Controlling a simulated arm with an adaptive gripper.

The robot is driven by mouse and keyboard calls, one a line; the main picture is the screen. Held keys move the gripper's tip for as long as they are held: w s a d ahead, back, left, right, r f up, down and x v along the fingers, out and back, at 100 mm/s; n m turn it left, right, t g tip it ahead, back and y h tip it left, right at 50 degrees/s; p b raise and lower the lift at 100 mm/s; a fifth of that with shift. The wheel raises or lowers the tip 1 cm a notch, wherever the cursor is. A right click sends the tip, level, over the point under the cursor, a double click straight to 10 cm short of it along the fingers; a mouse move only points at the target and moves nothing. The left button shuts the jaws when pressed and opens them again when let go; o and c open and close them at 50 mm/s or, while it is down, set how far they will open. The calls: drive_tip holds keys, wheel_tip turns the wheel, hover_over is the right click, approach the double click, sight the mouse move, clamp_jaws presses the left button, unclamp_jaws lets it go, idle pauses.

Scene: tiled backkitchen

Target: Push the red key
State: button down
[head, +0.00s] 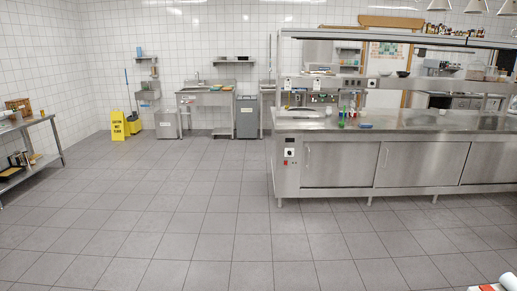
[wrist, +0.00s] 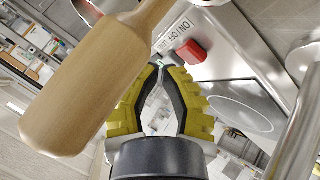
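The red key (wrist: 190,52) shows in the wrist view as a small red block on a pale metal panel, beside printing that reads ON OFF. My gripper (wrist: 164,69), with yellow and black fingers, has its tips drawn close together, with only a thin gap between them. The tips are just below and left of the key in the picture. They look apart from it, but how far is hard to tell. Nothing shows between the fingers. My gripper is not in the head view. Small red parts (head: 285,163) show on the counter's control panel there; I cannot tell whether they are this key.
A thick wooden handle-like piece (wrist: 85,85) fills the left foreground of the wrist view.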

drive_tip(key=shift+f, duration=0.35)
drive_tip(key=shift+f, duration=0.4)
idle(0.5)
drive_tip(key=shift+r, duration=0.85)
drive_tip(key=shift+r, duration=3)
